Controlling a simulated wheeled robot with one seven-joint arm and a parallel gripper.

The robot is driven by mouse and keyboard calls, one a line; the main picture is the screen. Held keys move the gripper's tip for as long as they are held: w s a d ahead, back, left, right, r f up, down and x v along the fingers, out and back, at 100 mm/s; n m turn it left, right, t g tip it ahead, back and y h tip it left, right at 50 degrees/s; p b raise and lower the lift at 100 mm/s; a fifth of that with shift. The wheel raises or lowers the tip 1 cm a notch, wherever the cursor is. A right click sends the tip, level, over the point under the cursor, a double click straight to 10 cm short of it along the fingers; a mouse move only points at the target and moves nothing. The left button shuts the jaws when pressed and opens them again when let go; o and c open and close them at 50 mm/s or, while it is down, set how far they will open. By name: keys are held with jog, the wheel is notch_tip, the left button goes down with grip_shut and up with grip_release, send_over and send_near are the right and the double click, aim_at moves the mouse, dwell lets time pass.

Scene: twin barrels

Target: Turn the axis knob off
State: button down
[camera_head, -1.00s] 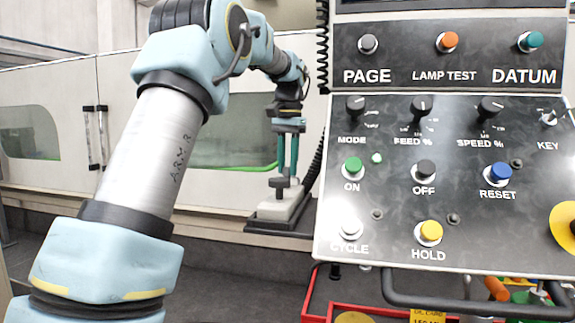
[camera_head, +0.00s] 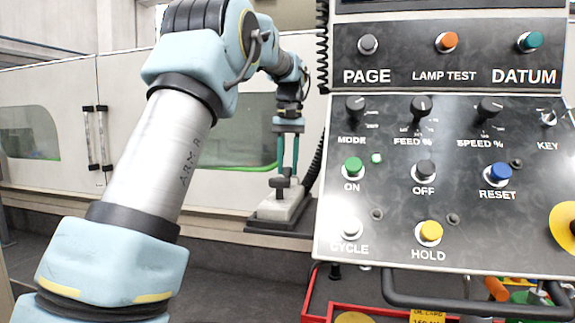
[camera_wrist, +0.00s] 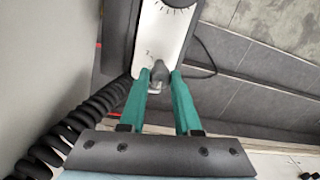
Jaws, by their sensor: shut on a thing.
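The axis knob (camera_wrist: 157,82) is a small grey knob on the white face of a small box (camera_wrist: 157,38). In the wrist view it sits between my two green fingertips. My gripper (camera_wrist: 160,76) is shut on it from above, and the fingers partly hide its sides. In the head view my gripper (camera_head: 287,170) points down at the box, which stands on a dark ledge (camera_head: 270,226). Which way the knob points is hard to make out.
A large control panel (camera_head: 395,200) with buttons and knobs fills the right side, close to my arm. A coiled black cable (camera_wrist: 75,125) runs beside the gripper. A white machine enclosure (camera_head: 60,80) stands behind. The grey floor at left is clear.

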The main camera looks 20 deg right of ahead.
jog(key=c, duration=0.6)
grip_release()
notch_tip(320, 180, up, 11)
jog(key=shift+d, duration=0.2)
jog(key=shift+a+f, duration=0.1)
jog(key=shift+f, duration=0.1)
dwell(0.4)
